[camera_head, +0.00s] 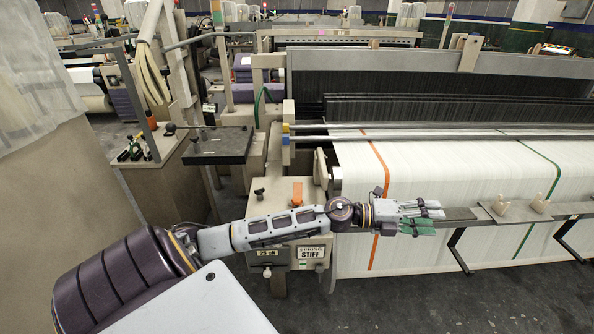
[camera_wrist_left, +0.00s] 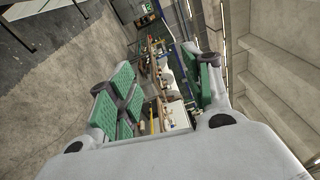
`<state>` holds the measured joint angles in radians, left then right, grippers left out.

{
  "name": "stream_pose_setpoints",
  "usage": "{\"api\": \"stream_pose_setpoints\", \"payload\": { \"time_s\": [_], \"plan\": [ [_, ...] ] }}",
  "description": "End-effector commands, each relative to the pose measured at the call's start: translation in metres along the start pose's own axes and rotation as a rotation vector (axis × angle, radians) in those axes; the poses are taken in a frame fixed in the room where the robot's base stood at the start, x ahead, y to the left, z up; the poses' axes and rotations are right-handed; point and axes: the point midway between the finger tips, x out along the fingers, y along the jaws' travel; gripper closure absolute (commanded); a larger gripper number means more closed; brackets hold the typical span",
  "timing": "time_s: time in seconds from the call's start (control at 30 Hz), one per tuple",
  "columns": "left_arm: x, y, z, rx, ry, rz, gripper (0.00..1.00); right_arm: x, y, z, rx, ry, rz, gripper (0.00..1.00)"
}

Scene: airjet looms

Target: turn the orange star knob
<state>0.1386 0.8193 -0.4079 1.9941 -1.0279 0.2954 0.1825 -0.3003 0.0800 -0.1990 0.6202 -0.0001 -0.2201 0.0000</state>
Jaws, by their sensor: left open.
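A small orange part (camera_head: 297,192) stands on top of the beige control box beside the loom; I cannot make out a star shape on it. No other orange knob shows clearly. My left arm passes in front of that box. My left gripper (camera_head: 436,217) is beyond it to the right, over the front of the white cloth, open and empty. In the left wrist view its green-padded fingers (camera_wrist_left: 160,72) are spread apart with nothing held between them. My right gripper is in neither view.
The beige box (camera_head: 246,211) carries a black knob (camera_head: 259,194) and a "SPRING STIFF" label (camera_head: 311,252). A metal rail (camera_head: 462,214) with pale wooden pegs (camera_head: 540,204) lies close to the left gripper. A side stand (camera_head: 165,147) is at the left. Dark floor (camera_head: 420,305) is clear in front.

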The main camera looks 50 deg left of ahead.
Motion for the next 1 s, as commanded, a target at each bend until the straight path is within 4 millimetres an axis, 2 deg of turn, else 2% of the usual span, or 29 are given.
{"api": "stream_pose_setpoints", "payload": {
  "time_s": [0.27,0.47,0.77,1.0],
  "plan": [
    [-0.019,0.033,0.005,0.200,0.208,0.200,0.50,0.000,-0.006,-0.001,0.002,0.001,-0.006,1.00],
    [-0.048,0.061,0.021,0.312,0.336,0.380,0.50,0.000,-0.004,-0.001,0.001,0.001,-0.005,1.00],
    [-0.117,0.096,0.067,0.431,0.481,0.701,0.50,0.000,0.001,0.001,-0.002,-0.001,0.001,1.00],
    [-0.193,0.106,0.117,0.468,0.552,0.992,0.50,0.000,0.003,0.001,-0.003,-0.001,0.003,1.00]
  ]
}}
